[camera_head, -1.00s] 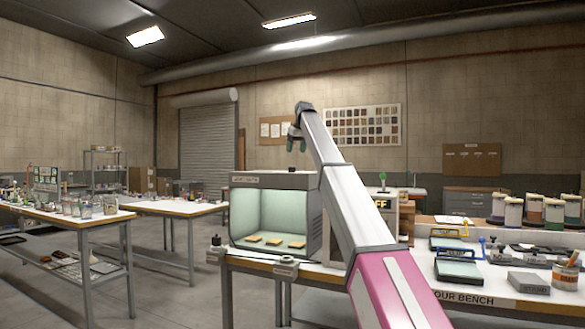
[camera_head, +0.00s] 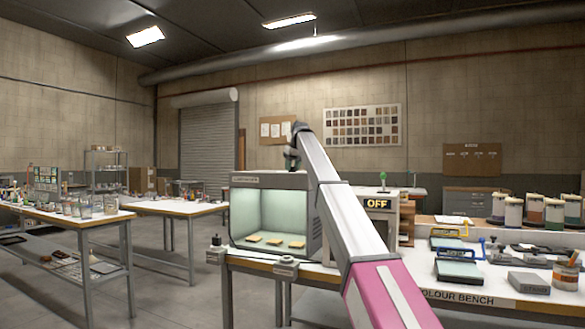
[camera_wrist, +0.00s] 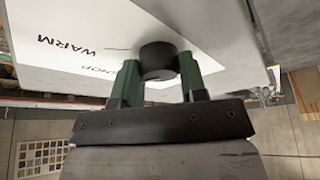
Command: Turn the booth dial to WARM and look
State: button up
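The light booth (camera_head: 272,212), a grey box with a pale green lit inside, stands on the bench's left end. Several small tan pieces lie in it. My gripper (camera_head: 291,163) is at the booth's top edge in the head view, partly hidden by my arm. In the wrist view, my gripper (camera_wrist: 160,82) has its two green fingers apart, one on each side of the black round dial knob (camera_wrist: 158,60). I cannot tell whether they touch it. The WARM label (camera_wrist: 68,47) is on the white panel left of the knob, beside another partly readable label.
A box with an OFF sign (camera_head: 377,204) stands right of the booth, partly behind my arm. Paint pots (camera_head: 514,214) and trays (camera_head: 458,271) occupy the bench's right side. A second table (camera_head: 180,208) stands left, with open floor between.

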jog(key=shift+m, duration=0.3)
jog(key=shift+c, duration=0.3)
jog(key=m+h, duration=0.1)
jog(key=m, duration=0.2)
jog(key=shift+a+t, duration=0.1)
jog(key=shift+t, duration=0.2)
jog(key=shift+m+h, duration=1)
jog(key=shift+m, duration=1.1)
jog(key=o, duration=0.9)
jog(key=shift+r, duration=0.1)
jog(key=v, duration=1)
jog(key=shift+s+r, duration=0.25)
jog(key=shift+s, duration=0.05)
